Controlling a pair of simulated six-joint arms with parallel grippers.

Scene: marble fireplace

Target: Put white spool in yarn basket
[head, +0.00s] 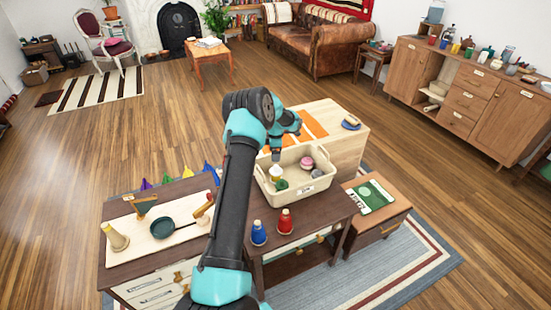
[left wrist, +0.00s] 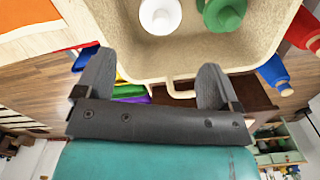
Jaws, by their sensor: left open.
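The white spool (head: 275,172) stands inside the beige yarn basket (head: 322,183), near its left end. In the left wrist view the spool (left wrist: 160,15) shows at the top edge, partly cut off, inside the basket (left wrist: 198,48). My left gripper (head: 277,155) is over the basket's left part, just above the spool. In the left wrist view its two fingers (left wrist: 155,66) are spread apart with nothing between them, and the spool is apart from them. My right gripper is not in view.
A green spool (head: 281,185) and a pink yarn ball (head: 307,162) are also in the basket. A blue spool (head: 259,233) and a red spool (head: 285,221) stand in front of it. Colored cones stand behind the cream board (head: 190,233) at left.

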